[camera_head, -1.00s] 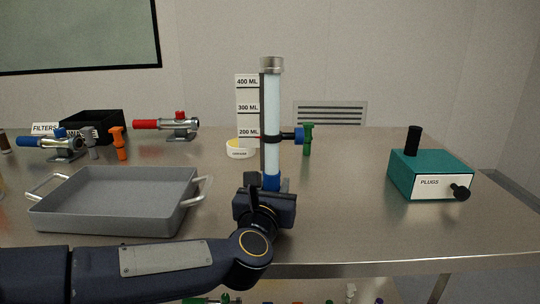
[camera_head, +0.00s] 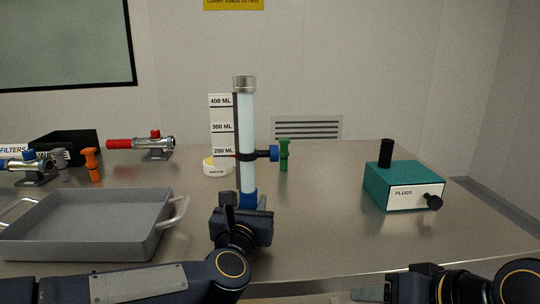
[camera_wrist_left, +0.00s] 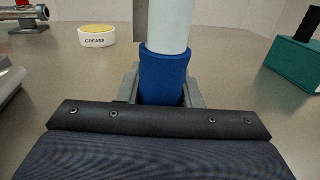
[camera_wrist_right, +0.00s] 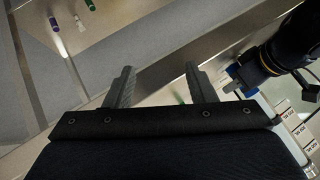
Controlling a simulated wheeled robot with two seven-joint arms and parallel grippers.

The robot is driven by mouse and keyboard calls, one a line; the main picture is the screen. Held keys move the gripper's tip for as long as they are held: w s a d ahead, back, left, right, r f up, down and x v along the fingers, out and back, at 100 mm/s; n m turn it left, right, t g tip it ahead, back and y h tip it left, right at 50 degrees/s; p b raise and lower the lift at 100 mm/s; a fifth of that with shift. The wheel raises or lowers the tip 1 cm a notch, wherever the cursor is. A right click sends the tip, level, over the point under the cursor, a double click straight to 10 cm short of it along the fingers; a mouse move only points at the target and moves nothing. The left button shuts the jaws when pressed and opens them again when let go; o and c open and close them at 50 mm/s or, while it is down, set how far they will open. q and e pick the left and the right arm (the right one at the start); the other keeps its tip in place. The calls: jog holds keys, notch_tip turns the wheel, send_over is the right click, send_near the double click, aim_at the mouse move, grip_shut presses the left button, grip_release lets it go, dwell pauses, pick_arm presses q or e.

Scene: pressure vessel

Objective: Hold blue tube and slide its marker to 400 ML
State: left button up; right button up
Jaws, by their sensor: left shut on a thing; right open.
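The blue tube (camera_head: 246,140) stands upright with a metal cap on top and a blue base, beside a white scale (camera_head: 221,127) marked 200, 300 and 400 ML. Its marker (camera_head: 262,154), a dark ring with a blue knob on the right, sits level with about 200 ML. My left gripper (camera_head: 247,205) is shut on the tube's blue base, which also shows between the fingers in the left wrist view (camera_wrist_left: 164,77). My right gripper (camera_wrist_right: 157,90) is open and empty in the right wrist view; its arm shows at the head view's lower right, near the table's front edge.
A grey tray (camera_head: 85,225) lies to the left of the tube. A teal plugs box (camera_head: 403,190) stands at the right. A grease tub (camera_head: 215,167) and a green plug (camera_head: 284,155) are behind the tube. The table between tube and teal box is clear.

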jog(key=w+a+r+n+g+y, duration=0.2)
jog(key=w+r+n+y, duration=0.1)
jog(key=w+r+n, duration=0.15)
jog(key=w+a+r+n+g+y, duration=0.1)
jog(key=w+a+r+n+y, duration=0.2)
jog(key=w+r, duration=0.3)
jog(key=n+g+y, duration=0.5)
jog(key=n+y, duration=0.2)
jog(key=n, duration=0.5)
send_near(274, 153)
jog(key=a, duration=0.3)
jog(key=w+a, duration=0.1)
jog(key=a, duration=0.6)
jog(key=shift+w+f, duration=0.25)
jog(key=shift+w, duration=0.05)
jog(key=shift+d, duration=0.1)
jog(key=shift+c, duration=0.2)
grip_shut()
